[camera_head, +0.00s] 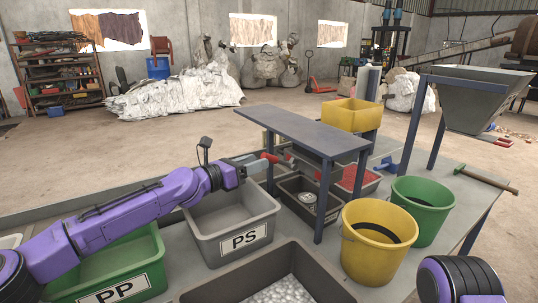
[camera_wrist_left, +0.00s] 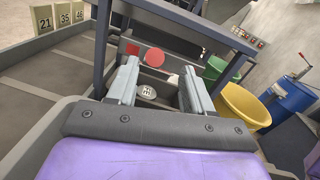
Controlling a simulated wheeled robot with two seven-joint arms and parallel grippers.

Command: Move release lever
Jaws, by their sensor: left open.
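My left gripper (camera_head: 257,163) reaches in from the left above the grey PS bin, beside the grey raised bench. Its two fingers are spread in the left wrist view (camera_wrist_left: 160,70), with nothing held between them. A red part (camera_head: 269,158) shows just past the fingertips in the head view. In the left wrist view a round red disc (camera_wrist_left: 154,57) and a smaller red piece (camera_wrist_left: 132,48) lie ahead of the fingers. I cannot tell for sure which of these is the release lever, or whether a finger touches it. My right gripper is out of view.
The raised bench (camera_head: 300,131) stands close to my left gripper. Below are the PS bin (camera_head: 232,242), the green PP bin (camera_head: 103,262) and a dark tray (camera_head: 283,197). A yellow bucket (camera_head: 371,256) and green bucket (camera_head: 424,211) stand at right.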

